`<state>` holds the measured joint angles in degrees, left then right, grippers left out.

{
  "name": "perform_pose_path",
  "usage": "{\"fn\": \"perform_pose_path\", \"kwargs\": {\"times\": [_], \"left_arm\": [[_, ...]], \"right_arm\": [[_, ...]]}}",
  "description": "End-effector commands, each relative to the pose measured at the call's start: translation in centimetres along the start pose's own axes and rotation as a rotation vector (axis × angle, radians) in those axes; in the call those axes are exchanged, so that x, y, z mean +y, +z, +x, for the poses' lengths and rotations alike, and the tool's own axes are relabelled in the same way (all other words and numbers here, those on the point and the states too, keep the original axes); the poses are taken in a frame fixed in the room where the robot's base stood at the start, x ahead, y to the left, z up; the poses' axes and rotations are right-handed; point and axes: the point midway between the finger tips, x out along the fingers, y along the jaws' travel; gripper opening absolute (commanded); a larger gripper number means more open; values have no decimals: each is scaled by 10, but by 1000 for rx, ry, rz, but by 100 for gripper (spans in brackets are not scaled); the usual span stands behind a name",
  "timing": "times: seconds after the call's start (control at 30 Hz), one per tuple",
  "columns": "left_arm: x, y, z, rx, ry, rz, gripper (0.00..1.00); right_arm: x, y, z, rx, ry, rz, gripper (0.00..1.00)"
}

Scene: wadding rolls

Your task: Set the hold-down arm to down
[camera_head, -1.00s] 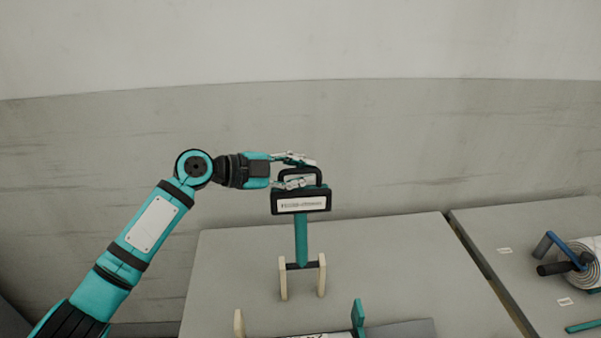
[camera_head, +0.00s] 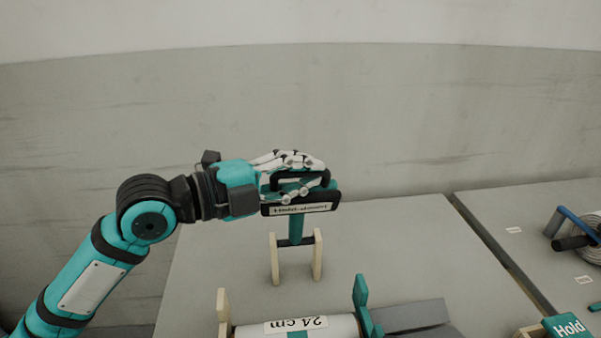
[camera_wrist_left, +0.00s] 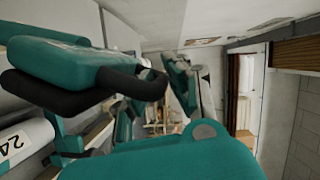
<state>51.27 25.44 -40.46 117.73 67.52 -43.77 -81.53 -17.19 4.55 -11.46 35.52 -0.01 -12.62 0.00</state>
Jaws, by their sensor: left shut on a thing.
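The hold-down arm (camera_head: 295,229) is a teal bar pivoted between two pale wooden posts. It rises from them and looks tilted toward me, short of lying down. Its top carries a black handle loop (camera_head: 300,175) and a labelled plate (camera_head: 301,209). My left gripper (camera_head: 292,178) is shut on the handle, with its light fingers above and below it. In the left wrist view large teal and black parts fill the near field, and the grip itself is hard to make out. My right gripper is not in view.
A white roll marked 24 cm (camera_head: 342,328) lies in front of the posts, between a pale wooden upright (camera_head: 223,313) and a teal upright (camera_head: 361,297). A teal "Hold" sign (camera_head: 567,328) stands at lower right. Another roll with a blue crank (camera_head: 575,226) is on the right table.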

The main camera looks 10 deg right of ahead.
Motion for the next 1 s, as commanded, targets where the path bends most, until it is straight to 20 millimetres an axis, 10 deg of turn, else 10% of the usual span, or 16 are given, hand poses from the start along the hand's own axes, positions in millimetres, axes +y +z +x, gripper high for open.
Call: {"fn": "perform_pose_path", "kwargs": {"times": [0.47,0.53,1.0], "left_arm": [[2,-2,-1,-2,-4,14,0],[2,-2,-1,-2,-4,14,23],[1,0,-23,-8,-5,15,23]], "right_arm": [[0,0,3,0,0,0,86],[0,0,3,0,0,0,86],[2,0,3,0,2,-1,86]]}}
